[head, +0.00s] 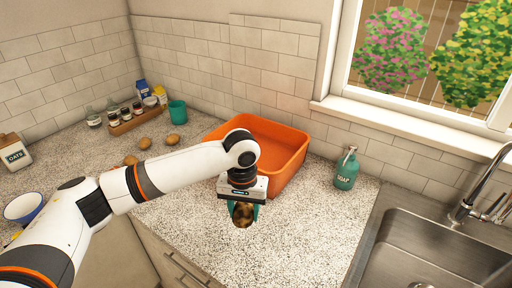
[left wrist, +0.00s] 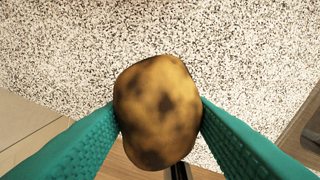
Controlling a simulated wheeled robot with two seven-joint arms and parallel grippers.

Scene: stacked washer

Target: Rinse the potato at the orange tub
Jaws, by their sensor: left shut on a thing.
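A brown potato with dark patches (head: 243,214) is held in my left gripper (head: 242,210), in front of the orange tub (head: 292,167). In the left wrist view the potato (left wrist: 157,112) sits between the two green fingers, which press on its sides. Speckled counter shows beyond it, and the cabinet front shows below it, so it is near the counter's front edge. The tub stands on the counter against the tiled wall. My left arm hides part of its left side, and no water can be made out in it. My right gripper is not in view.
Several loose potatoes (head: 145,143) lie on the counter left of the tub. A teal cup (head: 178,112) and a spice rack (head: 137,117) stand behind them. A soap bottle (head: 346,169) stands right of the tub, near the steel sink (head: 430,250). The counter before the soap is clear.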

